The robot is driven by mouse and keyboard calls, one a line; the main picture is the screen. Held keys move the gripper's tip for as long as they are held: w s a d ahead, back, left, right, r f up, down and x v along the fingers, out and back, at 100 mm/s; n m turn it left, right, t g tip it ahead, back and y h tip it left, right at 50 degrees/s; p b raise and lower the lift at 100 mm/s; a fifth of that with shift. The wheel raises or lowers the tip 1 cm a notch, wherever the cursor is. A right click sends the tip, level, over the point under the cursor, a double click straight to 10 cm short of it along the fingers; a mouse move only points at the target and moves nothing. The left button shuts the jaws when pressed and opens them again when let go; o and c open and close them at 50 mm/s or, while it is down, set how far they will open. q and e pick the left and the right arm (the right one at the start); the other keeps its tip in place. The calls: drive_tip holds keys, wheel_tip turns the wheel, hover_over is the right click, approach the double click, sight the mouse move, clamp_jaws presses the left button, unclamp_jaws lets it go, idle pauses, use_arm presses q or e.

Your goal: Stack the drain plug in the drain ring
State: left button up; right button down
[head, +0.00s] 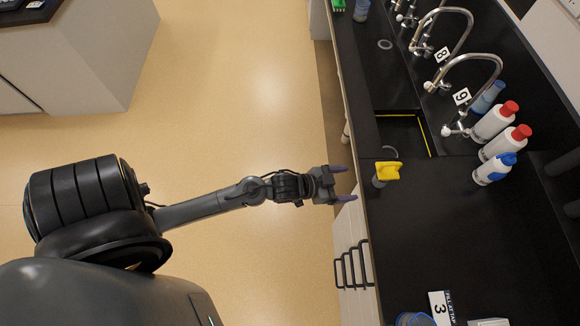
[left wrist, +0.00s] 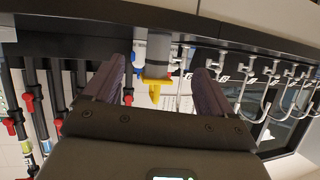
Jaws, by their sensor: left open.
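The drain plug (head: 387,171), a grey cylinder with a yellow handle, stands near the front edge of the black counter. In the left wrist view the plug (left wrist: 157,56) appears upside down, between the fingers in the picture but beyond them. My left gripper (head: 346,183) is open and empty, just short of the counter edge and left of the plug; its fingers (left wrist: 159,70) also show in the left wrist view. A flat grey ring (head: 385,44) lies on the far counter and may be the drain ring. A grey arc (head: 390,151) shows beside the plug; I cannot tell what it is.
A sink (head: 405,133) opens in the counter behind the plug. Curved taps (head: 470,62) and several bottles (head: 494,122) line the right side. The counter (head: 440,225) nearer me is largely clear. A black rack (head: 352,265) hangs at the cabinet front.

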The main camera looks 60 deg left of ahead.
use_arm(q)
drive_tip(key=s+n+g+y, duration=0.1)
drive_tip(key=s+g+y, duration=0.2)
drive_tip(key=s, duration=0.5)
drive_tip(key=shift+s+f+n+g, duration=0.15)
drive_tip(key=shift+s+n+g, duration=0.15)
drive_tip(key=shift+g, duration=0.5)
drive_tip(key=shift+o, duration=1)
drive_tip(key=s+r+g+y, duration=0.1)
drive_tip(key=s+g, duration=0.3)
drive_tip(key=s, duration=0.6)
drive_tip(key=shift+a+r+n+g, duration=0.2)
drive_tip(key=shift+r+n+g, duration=0.2)
drive_tip(key=shift+r, duration=0.05)
